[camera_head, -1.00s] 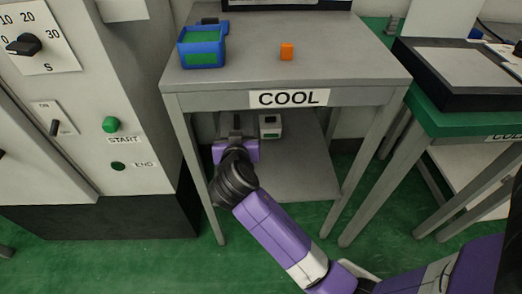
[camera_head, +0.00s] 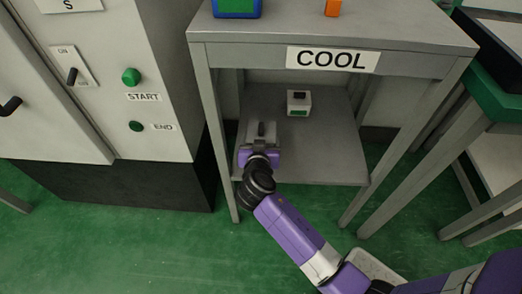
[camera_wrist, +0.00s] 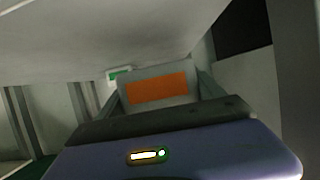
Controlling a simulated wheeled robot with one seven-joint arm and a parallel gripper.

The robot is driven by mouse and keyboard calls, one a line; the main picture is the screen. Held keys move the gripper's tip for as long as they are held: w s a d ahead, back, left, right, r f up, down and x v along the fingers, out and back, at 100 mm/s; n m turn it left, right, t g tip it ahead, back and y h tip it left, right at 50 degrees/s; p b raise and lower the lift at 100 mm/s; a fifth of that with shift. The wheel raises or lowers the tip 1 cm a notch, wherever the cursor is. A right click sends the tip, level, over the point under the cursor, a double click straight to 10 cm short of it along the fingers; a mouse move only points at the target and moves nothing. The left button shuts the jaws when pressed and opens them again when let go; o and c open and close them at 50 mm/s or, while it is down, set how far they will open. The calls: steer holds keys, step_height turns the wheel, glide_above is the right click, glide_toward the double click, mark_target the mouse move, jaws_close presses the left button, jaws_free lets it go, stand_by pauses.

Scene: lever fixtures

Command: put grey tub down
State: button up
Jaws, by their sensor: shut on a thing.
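The grey tub (camera_wrist: 157,88) has an orange panel facing the wrist camera. My gripper (camera_head: 262,138) is shut on it, with one finger on each side of the tub in the wrist view. In the head view my gripper reaches in from the front over the left part of the grey lower shelf (camera_head: 325,165) under the COOL table. The tub (camera_head: 253,128) is small and partly hidden there. I cannot tell whether its base touches the shelf.
A white box with a green panel (camera_head: 299,103) stands farther back on the shelf, to the right. The table top (camera_head: 270,34) is close overhead; a table leg (camera_head: 218,135) is left of my gripper. The shelf's right part is clear.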

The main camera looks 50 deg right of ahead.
steer(key=shift+f+b, duration=0.85)
steer(key=shift+f, duration=1.2)
steer(key=shift+f, duration=0.1)
steer(key=shift+f, duration=0.15)
steer(key=o, duration=1.5)
